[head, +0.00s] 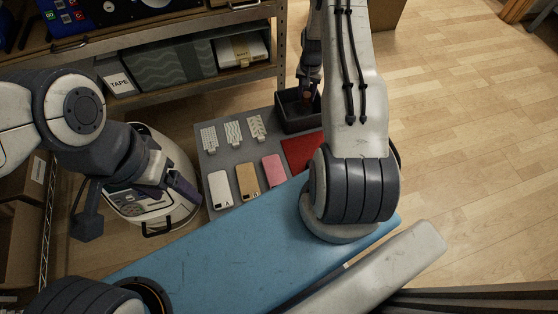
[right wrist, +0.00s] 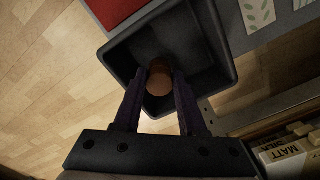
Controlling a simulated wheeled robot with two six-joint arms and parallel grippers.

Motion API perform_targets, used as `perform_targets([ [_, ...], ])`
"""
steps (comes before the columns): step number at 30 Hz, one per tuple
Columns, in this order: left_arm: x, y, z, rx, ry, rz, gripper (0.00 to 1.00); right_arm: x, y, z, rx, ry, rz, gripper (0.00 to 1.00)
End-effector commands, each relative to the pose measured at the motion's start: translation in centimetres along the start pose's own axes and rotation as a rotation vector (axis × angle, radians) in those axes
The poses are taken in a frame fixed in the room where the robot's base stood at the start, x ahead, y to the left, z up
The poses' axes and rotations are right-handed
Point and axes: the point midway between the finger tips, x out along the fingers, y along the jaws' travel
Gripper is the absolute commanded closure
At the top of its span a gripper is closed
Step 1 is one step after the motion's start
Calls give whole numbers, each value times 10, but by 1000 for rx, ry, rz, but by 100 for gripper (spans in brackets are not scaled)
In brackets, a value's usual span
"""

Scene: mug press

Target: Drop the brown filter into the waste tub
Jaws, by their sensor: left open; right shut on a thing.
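The brown filter (right wrist: 160,82) shows as a small round brown piece between the fingers of my right gripper (right wrist: 160,92). The right gripper (head: 308,88) is shut on it, pointing down over the dark waste tub (head: 290,124). In the right wrist view the tub (right wrist: 221,60) surrounds the filter in the picture; its visible floor looks empty. I cannot tell whether the filter is above the rim or inside it. In the head view the brown filter (head: 307,96) is small and partly covered by the fingers.
A grey mat (head: 225,155) beside the tub holds patterned cards, phone-like pieces (head: 247,181) and a red sheet (head: 300,152). A shelf (head: 150,50) stands behind.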

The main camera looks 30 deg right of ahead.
Motion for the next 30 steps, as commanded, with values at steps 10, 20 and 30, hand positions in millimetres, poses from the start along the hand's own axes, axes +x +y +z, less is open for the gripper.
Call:
perform_targets([
  [10,0,0,0,0,0,0,24,-1,0,0,0,0,0,25],
  [20,-7,0,0,0,0,0,24,-22,0,-1,0,3,-1,25],
  [30,-21,2,-1,0,0,0,24,-87,0,0,0,2,-1,25],
])
